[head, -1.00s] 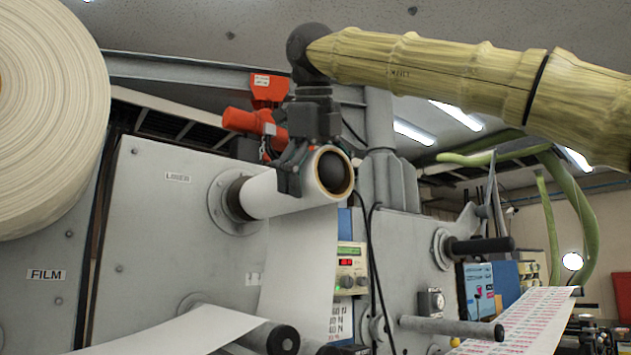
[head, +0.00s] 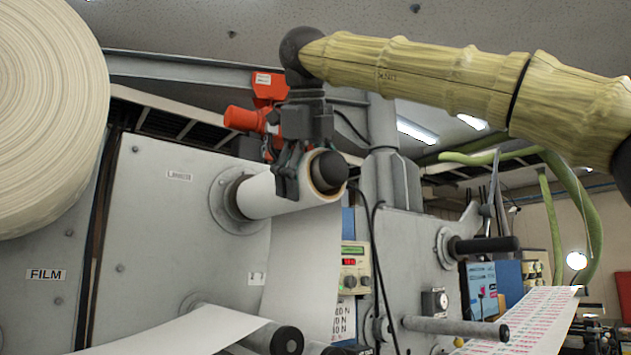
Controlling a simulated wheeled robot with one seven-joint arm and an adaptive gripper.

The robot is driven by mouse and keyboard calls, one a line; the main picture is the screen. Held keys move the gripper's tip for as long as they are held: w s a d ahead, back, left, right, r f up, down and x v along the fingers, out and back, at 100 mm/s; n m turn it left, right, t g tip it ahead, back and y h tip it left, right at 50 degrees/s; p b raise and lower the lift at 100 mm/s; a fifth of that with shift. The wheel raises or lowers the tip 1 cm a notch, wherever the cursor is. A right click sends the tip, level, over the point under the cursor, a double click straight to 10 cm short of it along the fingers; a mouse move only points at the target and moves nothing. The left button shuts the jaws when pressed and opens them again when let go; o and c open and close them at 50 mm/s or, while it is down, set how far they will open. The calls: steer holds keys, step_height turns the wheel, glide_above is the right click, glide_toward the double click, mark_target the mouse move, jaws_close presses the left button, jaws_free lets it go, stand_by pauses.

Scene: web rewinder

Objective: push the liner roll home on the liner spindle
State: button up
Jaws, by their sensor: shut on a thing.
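The white liner roll (head: 262,197) is on the dark liner spindle under the LINER label. The spindle's rounded dark end (head: 327,170) stands out of the brown core at the roll's near end. My gripper (head: 287,188) comes down from above and is shut on the near end of the roll. A white web hangs down from the roll.
A large film roll (head: 45,120) stands at the far left. An orange device (head: 262,115) is behind my gripper. Lower rollers (head: 285,339) carry webs below.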

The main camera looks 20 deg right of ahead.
steer(key=shift+w+a, duration=0.25)
steer(key=shift+w, duration=0.35)
steer(key=o, duration=1.2)
steer(key=shift+o, duration=0.7)
steer(key=shift+w+f, duration=0.1)
steer(key=shift+w, duration=0.2)
steer(key=shift+s, duration=0.1)
